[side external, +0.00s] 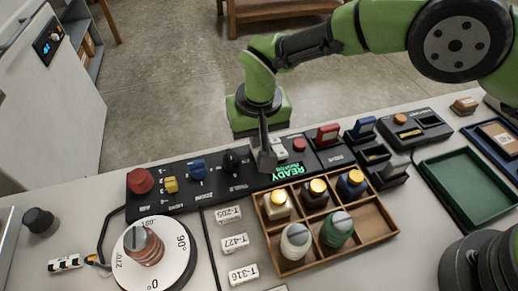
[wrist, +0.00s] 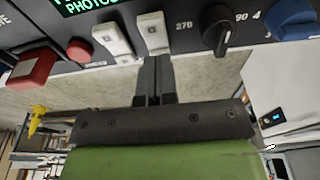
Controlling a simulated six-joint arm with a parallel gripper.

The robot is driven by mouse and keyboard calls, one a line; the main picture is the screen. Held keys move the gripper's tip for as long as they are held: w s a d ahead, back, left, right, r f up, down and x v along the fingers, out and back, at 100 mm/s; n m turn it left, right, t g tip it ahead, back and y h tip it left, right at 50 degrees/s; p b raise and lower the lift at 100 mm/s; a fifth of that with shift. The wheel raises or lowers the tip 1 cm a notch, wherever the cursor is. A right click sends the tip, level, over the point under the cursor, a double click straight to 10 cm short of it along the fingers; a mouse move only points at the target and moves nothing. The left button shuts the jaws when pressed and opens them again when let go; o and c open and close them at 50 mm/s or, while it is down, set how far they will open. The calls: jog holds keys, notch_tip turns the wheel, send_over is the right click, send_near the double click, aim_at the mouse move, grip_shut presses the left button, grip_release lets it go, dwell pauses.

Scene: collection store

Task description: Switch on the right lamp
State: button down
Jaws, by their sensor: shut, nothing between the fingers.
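Two white rocker switches sit side by side on the dark control panel, between a red button and a black dial. In the wrist view one rocker (wrist: 113,38) is beside the red button, and the other rocker (wrist: 153,30) is nearer the dial. In the side view the rocker by the red button (side external: 279,149) shows, while the other is largely hidden by my gripper. My gripper (side external: 266,160) is shut and empty, pointing down at the rockers. In the wrist view its fingertips (wrist: 153,62) are just below the dial-side rocker; I cannot tell whether they touch it. No lamp is identifiable.
A black dial (side external: 236,160), blue knob (side external: 198,170) and red button (side external: 299,145) flank the rockers. A green READY display (side external: 286,172) is in front. A wooden tray (side external: 372,232) of bottles and a white turntable (side external: 128,272) stand nearby.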

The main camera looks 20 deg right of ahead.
jog(key=shift+r, duration=3)
jog(key=shift+d+r, duration=0.1)
jog(key=shift+r, duration=0.15)
jog(key=s+d+r+m+t+y, duration=0.1)
jog(key=s+d+r, duration=0.1)
jog(key=d+r, duration=0.6)
jog(key=s+d+r+m+t+y, duration=0.1)
jog(key=s+d+r, duration=0.2)
jog(key=d+r, duration=0.55)
jog(key=s+d+r+m+t, duration=0.1)
jog(key=s+d, duration=0.3)
jog(key=s, duration=0.4)
jog(key=s+d+r+m+t, duration=0.1)
jog(key=s+d+r+t, duration=0.1)
jog(key=s, duration=0.7)
jog(key=shift+d+r, duration=0.4)
jog(key=shift+d, duration=0.45)
